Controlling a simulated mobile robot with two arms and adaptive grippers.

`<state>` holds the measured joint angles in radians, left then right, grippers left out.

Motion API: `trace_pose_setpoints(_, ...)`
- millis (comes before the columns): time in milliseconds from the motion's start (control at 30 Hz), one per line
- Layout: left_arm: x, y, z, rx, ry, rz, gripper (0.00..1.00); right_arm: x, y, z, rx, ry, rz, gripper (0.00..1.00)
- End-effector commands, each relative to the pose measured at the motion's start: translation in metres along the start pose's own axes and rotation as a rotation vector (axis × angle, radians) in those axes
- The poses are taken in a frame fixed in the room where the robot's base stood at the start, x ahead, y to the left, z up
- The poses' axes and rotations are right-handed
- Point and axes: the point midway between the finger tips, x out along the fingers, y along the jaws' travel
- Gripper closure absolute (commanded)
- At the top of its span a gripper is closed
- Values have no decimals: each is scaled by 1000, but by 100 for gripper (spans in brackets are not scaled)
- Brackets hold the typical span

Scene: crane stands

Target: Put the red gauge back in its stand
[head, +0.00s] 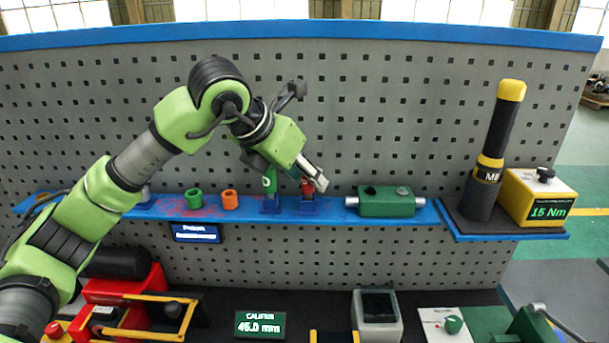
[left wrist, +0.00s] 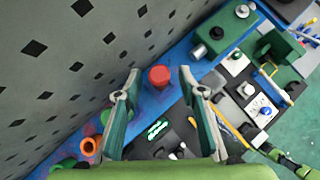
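The red gauge (head: 307,187) is upright at a small blue stand (head: 307,206) on the blue shelf, partly hidden by my left gripper (head: 318,182). Whether it is fully seated cannot be told. In the left wrist view the round red top of the gauge (left wrist: 159,77) shows between the fingertips of my left gripper (left wrist: 161,84). The fingers are spread, with a gap on each side of the gauge, and hold nothing. My right gripper is not in view.
A green gauge (head: 269,181) stands in its own blue stand just left. Green (head: 194,198) and orange (head: 230,199) rings are further left on the shelf, and a green block (head: 386,201) is to the right. The grey pegboard (head: 400,110) rises close behind.

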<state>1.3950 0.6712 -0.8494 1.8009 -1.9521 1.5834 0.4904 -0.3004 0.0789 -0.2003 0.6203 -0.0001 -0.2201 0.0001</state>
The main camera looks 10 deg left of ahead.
Motion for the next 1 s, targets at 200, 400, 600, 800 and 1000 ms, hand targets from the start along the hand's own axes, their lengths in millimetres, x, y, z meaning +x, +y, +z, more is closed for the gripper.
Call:
trace_pose_setpoints(200, 0, 0, -1, 0, 2, 0, 63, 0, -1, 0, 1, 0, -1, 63)
trace_pose_setpoints(400, -2, 0, 0, 0, 1, 0, 63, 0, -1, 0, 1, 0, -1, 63)
trace_pose_setpoints(600, -15, 0, 0, 1, 0, 0, 63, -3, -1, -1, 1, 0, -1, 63)
trace_pose_setpoints(800, -32, 0, 1, 0, -1, 1, 63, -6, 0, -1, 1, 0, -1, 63)
trace_pose_setpoints(1000, -46, 0, 0, 0, 1, 1, 63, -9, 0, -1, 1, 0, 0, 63)
